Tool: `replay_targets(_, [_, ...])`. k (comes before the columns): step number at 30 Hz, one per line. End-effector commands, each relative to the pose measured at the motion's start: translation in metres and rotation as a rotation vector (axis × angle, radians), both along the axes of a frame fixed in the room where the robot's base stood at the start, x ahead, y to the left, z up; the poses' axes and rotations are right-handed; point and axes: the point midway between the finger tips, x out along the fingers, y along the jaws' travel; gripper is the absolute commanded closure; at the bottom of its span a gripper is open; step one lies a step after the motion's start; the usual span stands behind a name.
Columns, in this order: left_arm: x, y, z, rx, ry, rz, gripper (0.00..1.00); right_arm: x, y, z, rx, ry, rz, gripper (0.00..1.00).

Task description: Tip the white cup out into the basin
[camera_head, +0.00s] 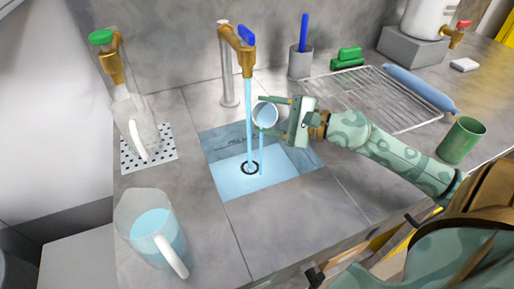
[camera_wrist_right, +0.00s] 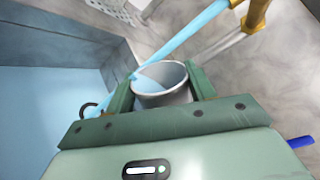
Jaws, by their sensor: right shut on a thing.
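My right gripper (camera_head: 263,115) is shut on the white cup (camera_head: 266,116) and holds it over the basin (camera_head: 228,187), just right of the running tap stream. The cup looks tilted, with its mouth showing, and a thin blue stream falls below it into the basin. In the right wrist view the cup (camera_wrist_right: 164,99) sits between both fingers, with some blue water inside near its rim. The tap's stream passes at the rim there; I cannot tell whether it enters the cup. My left gripper is not in view.
The brass tap (camera_head: 242,50) with a blue handle stands behind the basin. A jug of blue water (camera_head: 150,232) stands at front left, and a clear jug (camera_head: 135,122) under another tap. A wire rack (camera_head: 375,98) and green cup (camera_head: 461,140) are at right.

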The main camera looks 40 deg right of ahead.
Motion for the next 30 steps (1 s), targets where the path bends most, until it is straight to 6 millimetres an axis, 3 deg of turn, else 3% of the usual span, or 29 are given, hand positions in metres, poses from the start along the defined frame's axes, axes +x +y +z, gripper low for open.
replay_targets(30, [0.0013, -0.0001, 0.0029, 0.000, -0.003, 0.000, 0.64, -0.0010, 0.0019, 0.0023, -0.071, -0.037, 0.000, 0.67])
